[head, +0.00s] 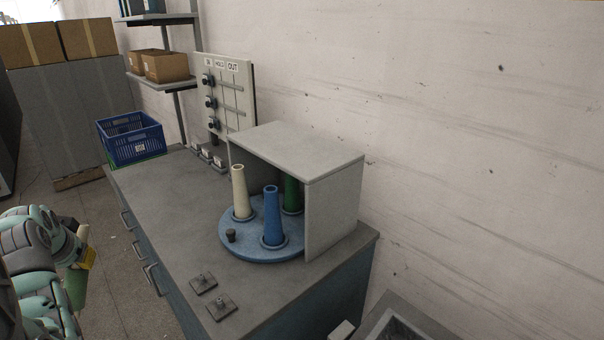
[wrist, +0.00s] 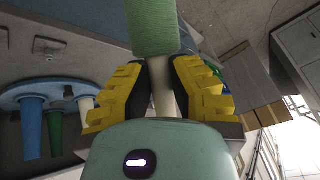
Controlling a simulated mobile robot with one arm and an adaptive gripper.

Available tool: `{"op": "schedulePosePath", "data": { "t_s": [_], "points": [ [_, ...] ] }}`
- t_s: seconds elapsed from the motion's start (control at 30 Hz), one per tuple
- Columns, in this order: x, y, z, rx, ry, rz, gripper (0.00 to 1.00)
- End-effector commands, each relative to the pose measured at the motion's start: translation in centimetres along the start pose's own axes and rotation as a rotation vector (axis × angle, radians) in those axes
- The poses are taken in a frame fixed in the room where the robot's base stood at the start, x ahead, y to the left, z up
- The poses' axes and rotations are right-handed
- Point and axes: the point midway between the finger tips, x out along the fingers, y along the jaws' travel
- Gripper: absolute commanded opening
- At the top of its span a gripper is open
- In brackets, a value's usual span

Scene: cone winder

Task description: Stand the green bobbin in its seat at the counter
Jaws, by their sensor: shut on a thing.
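My gripper (head: 82,256) is at the lower left in the head view, beside the counter's front side and apart from it. It is shut on a light green bobbin (head: 76,289), which hangs below the fingers. In the wrist view, the yellow fingers (wrist: 162,88) close on the bobbin's pale stem, and its green body (wrist: 152,28) extends past them. On the counter (head: 172,210), two small square plates with pegs (head: 203,283) (head: 222,307) lie near the front edge. Which seat belongs to the green bobbin cannot be told.
A blue turntable (head: 240,250) holds upright cream (head: 240,192), blue (head: 272,215) and dark green (head: 291,195) cones, partly under a grey hood (head: 297,152). A labelled board (head: 228,92) stands behind. A blue crate (head: 130,138) is at the far left. The counter's left half is mostly clear.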

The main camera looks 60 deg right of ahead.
Motion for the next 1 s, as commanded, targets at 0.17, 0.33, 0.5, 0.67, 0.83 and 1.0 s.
{"op": "schedulePosePath", "data": {
  "t_s": [0.17,0.33,0.5,0.67,0.83,1.0],
  "points": [
    [2.6,7.8,0.7,0.161,0.201,0.187,0.00],
    [2.7,15.8,0.3,0.282,0.375,0.373,0.00],
    [-0.1,22.5,-1.3,0.332,0.518,0.519,0.00],
    [-3.8,25.3,-3.2,0.298,0.604,0.575,0.00],
    [-5.9,25.8,-4.2,0.254,0.639,0.581,0.00],
    [-6.7,25.8,-4.5,0.232,0.651,0.580,0.00]
  ]
}}
